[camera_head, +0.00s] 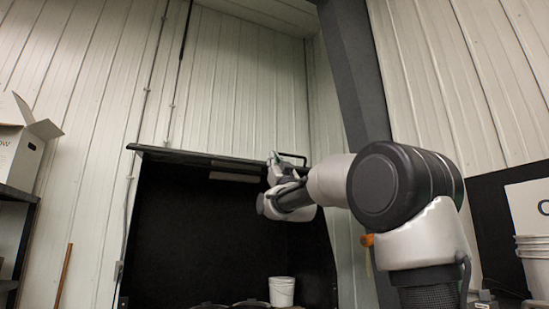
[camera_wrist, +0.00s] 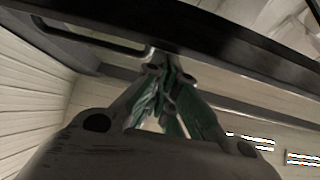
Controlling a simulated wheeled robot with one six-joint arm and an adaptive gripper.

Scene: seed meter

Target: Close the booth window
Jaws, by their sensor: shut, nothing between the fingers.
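The booth (camera_head: 215,235) has a dark open interior in the head view. Its window (camera_head: 185,154) is raised, showing as a dark, nearly edge-on panel along the top of the opening. A black bar handle (camera_head: 295,155) shows at the panel's right end. In the wrist view the window's dark edge (camera_wrist: 215,42) crosses the top, with the handle (camera_wrist: 95,42) at upper left. My gripper (camera_wrist: 165,68) is shut and empty, its green fingers close to the handle's right end. I cannot tell whether they touch. In the head view my gripper (camera_head: 274,160) is beside the handle.
A white bucket (camera_head: 282,291) stands low inside the booth. An open cardboard box (camera_head: 24,145) sits on a dark shelf (camera_head: 18,194) at left. Stacked white buckets (camera_head: 534,262) stand at right. A dark post (camera_head: 352,70) rises behind my arm.

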